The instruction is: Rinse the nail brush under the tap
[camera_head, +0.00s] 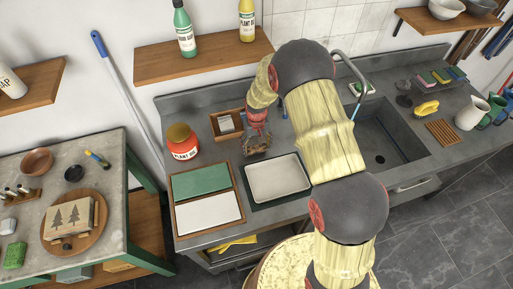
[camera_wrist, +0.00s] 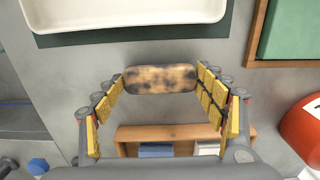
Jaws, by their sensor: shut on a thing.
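The nail brush (camera_wrist: 160,78), a rounded brown block with dark blotches, lies across between the tips of my gripper's yellow-padded fingers in the wrist view. My gripper (camera_wrist: 161,88) is shut on it by its two ends. In the head view my gripper (camera_head: 257,142) is over the counter, between a small wooden box and a white tray; the brush is hard to make out there. I cannot tell how high it is above the counter. The grey curved tap (camera_head: 350,64) rises behind my arm, over the sink (camera_head: 398,150) on the right. My arm hides part of both.
The white tray (camera_head: 279,178) and the wooden box (camera_head: 214,125) are close to my gripper. A yellow object (camera_head: 426,108), a wooden rack (camera_head: 442,132) and a white jug (camera_head: 471,113) stand right of the sink.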

